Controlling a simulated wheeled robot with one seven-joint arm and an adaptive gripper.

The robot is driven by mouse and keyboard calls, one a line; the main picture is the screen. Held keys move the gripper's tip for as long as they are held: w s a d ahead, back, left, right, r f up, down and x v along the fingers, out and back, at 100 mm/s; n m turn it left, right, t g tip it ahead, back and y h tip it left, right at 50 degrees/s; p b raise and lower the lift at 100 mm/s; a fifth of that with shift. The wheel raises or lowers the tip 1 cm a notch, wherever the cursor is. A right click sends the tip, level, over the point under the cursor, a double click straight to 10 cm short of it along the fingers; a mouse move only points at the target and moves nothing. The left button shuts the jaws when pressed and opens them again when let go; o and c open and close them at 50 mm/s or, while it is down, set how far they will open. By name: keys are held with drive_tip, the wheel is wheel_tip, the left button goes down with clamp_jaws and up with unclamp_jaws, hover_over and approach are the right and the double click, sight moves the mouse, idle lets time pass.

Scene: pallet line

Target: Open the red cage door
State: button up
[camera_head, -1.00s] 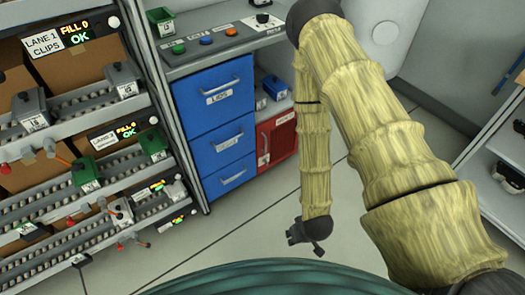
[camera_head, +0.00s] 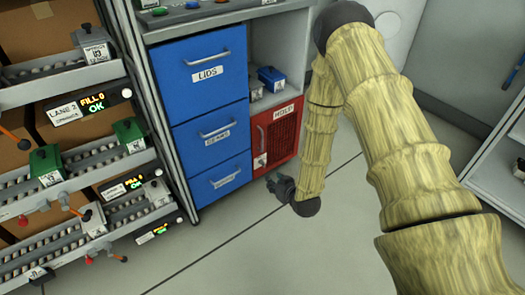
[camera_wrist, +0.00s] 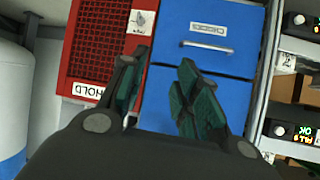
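The red cage door (camera_head: 284,135) has a mesh front and a white label reading HOLD at its top. It stands low in the cabinet, right of the blue drawers, and looks shut. A white tag or latch plate (camera_head: 260,161) sits near its left edge; it also shows in the wrist view (camera_wrist: 141,21). In the wrist view the red door (camera_wrist: 97,45) appears upside down. My gripper (camera_head: 276,183) is just in front of and below the door, apart from it. In the wrist view my gripper (camera_wrist: 155,92) has its fingers spread, with nothing between them.
Blue drawers (camera_head: 208,90) with silver handles stand left of the door. An open shelf with small blue bins (camera_head: 271,79) is above it. Roller racks (camera_head: 70,170) line the left side. The grey floor (camera_head: 260,250) before the cabinet is clear.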

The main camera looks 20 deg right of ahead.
drive_tip(key=w+d+f+t+y+b, duration=0.1)
drive_tip(key=w+d+t+b, duration=0.15)
drive_tip(key=w+b, duration=0.4)
drive_tip(key=w+d+t+b, duration=0.1)
drive_tip(key=w+t+b, duration=0.2)
drive_tip(key=w+b, duration=0.35)
drive_tip(key=n+b, duration=0.1)
drive_tip(key=b, duration=0.5)
hover_over(262, 150)
drive_tip(key=shift+w+d+r+t, duration=0.1)
drive_tip(key=shift+w+r+t, duration=0.2)
drive_tip(key=shift+r+t, duration=0.05)
drive_tip(key=shift+c, duration=0.5)
clamp_jaws()
